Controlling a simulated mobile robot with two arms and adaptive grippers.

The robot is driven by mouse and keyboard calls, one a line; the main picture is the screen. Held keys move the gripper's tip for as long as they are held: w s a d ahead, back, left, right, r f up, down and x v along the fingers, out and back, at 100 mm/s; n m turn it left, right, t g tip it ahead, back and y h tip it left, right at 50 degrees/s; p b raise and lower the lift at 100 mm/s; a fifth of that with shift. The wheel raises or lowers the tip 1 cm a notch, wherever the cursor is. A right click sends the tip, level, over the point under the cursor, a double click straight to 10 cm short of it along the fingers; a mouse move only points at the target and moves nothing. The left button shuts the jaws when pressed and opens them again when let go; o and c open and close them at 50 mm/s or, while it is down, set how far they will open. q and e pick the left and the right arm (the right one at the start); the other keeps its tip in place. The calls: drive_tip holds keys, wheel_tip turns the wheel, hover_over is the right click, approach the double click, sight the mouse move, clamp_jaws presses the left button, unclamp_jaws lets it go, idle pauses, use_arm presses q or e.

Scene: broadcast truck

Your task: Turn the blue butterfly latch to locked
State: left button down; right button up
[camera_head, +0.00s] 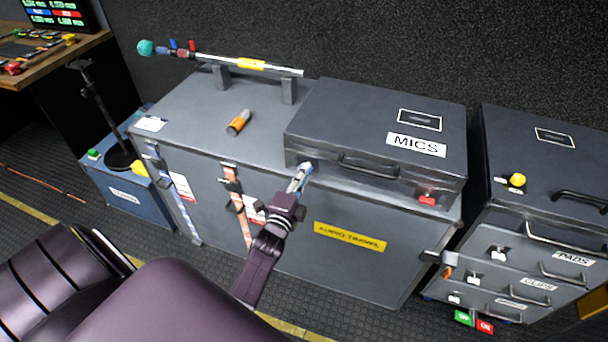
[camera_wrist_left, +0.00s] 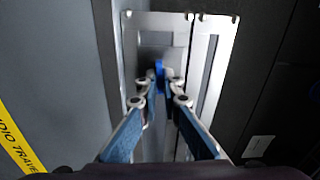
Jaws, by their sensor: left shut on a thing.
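The blue butterfly latch (camera_wrist_left: 159,70) shows in the left wrist view, on a pale metal plate (camera_wrist_left: 213,60) between my fingertips. My left gripper (camera_head: 302,171), also in the left wrist view (camera_wrist_left: 160,90), is shut on the latch. In the head view its fingertips are at the front left of the grey MICS case (camera_head: 368,112), where they largely hide the latch. How far the latch is turned cannot be told. A red latch (camera_head: 427,201) sits at the case's front right. My right gripper is in neither view.
The MICS case rests on a large grey trunk (camera_head: 200,120) with a yellow label (camera_head: 349,237). An orange cylinder (camera_head: 238,122) and a pole on supports (camera_head: 250,65) are on the trunk. A drawer cabinet (camera_head: 540,190) stands right, a blue box (camera_head: 122,190) left.

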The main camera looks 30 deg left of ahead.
use_arm(q)
drive_tip(key=shift+r+m, duration=0.15)
drive_tip(key=shift+m, duration=0.55)
drive_tip(key=c, duration=2.1)
unclamp_jaws()
drive_tip(key=shift+w+d, duration=0.1)
drive_tip(key=v, duration=1.2)
